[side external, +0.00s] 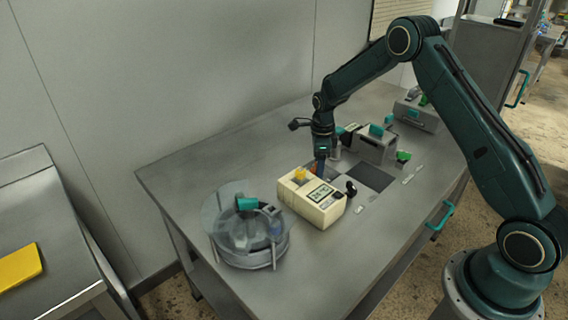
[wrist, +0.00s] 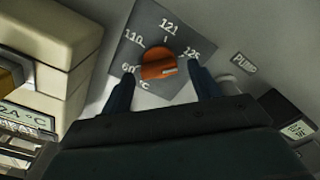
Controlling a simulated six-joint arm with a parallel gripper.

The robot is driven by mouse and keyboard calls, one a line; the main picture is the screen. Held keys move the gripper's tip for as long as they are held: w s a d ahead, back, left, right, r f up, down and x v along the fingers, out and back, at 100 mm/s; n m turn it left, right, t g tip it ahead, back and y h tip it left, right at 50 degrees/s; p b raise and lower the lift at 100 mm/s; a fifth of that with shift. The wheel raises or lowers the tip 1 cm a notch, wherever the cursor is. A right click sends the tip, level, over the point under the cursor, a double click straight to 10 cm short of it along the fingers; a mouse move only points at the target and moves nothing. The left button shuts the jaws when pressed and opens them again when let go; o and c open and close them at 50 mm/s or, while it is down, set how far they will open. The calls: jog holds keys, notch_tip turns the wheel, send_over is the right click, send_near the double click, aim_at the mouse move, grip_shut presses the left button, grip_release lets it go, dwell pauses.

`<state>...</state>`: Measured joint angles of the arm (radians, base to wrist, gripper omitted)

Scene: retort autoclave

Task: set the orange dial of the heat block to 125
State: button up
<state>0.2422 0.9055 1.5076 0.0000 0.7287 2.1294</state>
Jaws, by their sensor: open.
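The orange dial (wrist: 157,63) sits on a dark grey scale plate (wrist: 150,22) marked 60, 110, 121 and 125 °C. A paler ridge on the dial faces right in the wrist view; I cannot tell exactly which mark it meets. My gripper (wrist: 162,72) is open, one finger to the left of the dial and one to the right, with gaps visible. In the side view my gripper (side external: 320,168) points down behind the cream block (side external: 311,208), and hides the dial there. The cream block has a display and a yellow top piece (side external: 300,174).
A clear round vessel (side external: 240,248) with a teal handle stands at the front left. Grey devices with teal parts (side external: 378,146) stand behind my gripper. A PUMP label (wrist: 244,64) lies right of the dial. The table's back left is clear.

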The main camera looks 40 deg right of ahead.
notch_tip(320, 180, up, 14)
dwell(0.7)
jog(key=shift+f, duration=0.1)
jog(key=s+a+r+n+t, duration=0.1)
jog(key=s+a+r+n, duration=0.3)
jog(key=s+r+n, duration=0.35)
jog(key=s+a+r+n+t, duration=0.2)
jog(key=s+a+r+n, duration=0.35)
jog(key=s+r, duration=0.3)
jog(key=s+a+n+t, duration=0.2)
jog(key=s+a+n, duration=0.1)
jog(key=s+n, duration=1.1)
jog(key=s, duration=0.4)
jog(key=shift+s+a+f+t, duration=0.15)
jog(key=shift+a+t, duration=0.05)
jog(key=shift+t, duration=0.1)
